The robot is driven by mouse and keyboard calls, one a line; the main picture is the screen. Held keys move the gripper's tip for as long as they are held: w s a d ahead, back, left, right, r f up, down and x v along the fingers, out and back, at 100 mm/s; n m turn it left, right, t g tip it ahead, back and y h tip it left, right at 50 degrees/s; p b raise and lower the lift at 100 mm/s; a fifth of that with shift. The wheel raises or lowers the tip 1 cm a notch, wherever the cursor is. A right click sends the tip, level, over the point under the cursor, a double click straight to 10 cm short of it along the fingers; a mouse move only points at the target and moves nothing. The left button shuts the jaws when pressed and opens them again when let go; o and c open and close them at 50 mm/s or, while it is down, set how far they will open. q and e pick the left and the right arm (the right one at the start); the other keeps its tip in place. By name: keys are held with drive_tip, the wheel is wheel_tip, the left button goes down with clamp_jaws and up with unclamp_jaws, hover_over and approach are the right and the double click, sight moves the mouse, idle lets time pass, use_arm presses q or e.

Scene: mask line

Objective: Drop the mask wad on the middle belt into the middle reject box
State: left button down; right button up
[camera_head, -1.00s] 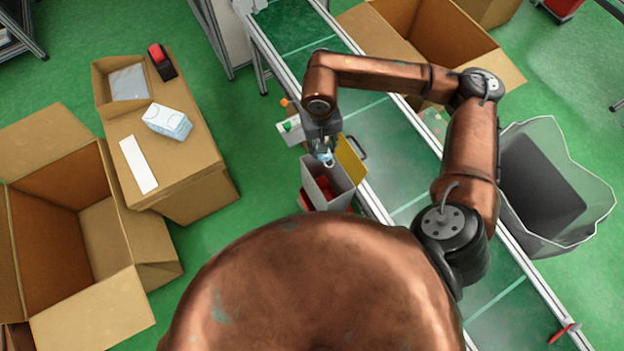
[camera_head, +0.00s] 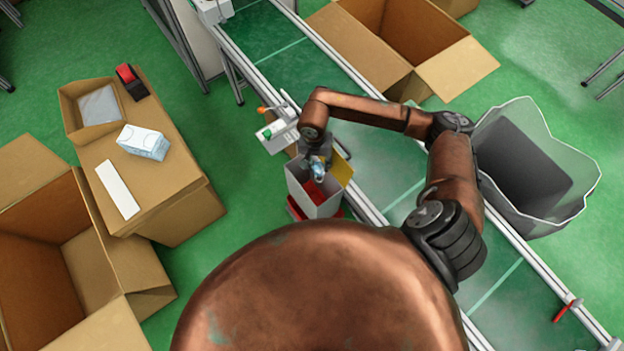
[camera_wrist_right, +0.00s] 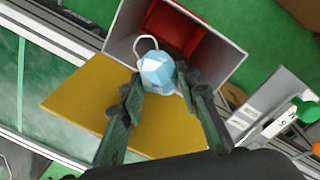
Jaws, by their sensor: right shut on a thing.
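The mask wad (camera_wrist_right: 157,74) is a crumpled pale blue lump with a white ear loop. It also shows small in the head view (camera_head: 318,170). My right gripper (camera_wrist_right: 159,90) is shut on it and holds it over the open reject box, near its yellow-flap side. The reject box (camera_head: 298,186) has grey-white walls, a red inside and a yellow flap (camera_wrist_right: 95,100). It stands beside the belt (camera_head: 375,165). The gripper partly hides the box's opening in the head view. My left gripper is not in view.
A control box with a green button (camera_head: 277,135) is fixed to the belt's edge beside the reject box. A grey bin with a clear liner (camera_head: 530,170) stands on the belt's far side. Open cardboard boxes (camera_head: 395,45) stand around. A carton (camera_head: 143,142) lies on a cardboard stack.

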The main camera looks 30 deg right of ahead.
drive_tip(key=shift+f, duration=0.8)
drive_tip(key=o, duration=0.7)
drive_tip(key=r, duration=1.2)
drive_tip(key=shift+w+a, duration=0.3)
drive_tip(key=shift+a, duration=0.05)
drive_tip(key=shift+f, duration=0.1)
drive_tip(key=f, duration=1.2)
drive_tip(key=shift+s+d, duration=0.35)
wheel_tip(320, 180, up, 5)
drive_tip(key=shift+w+r+p, duration=0.1)
drive_tip(key=shift+p, duration=0.8)
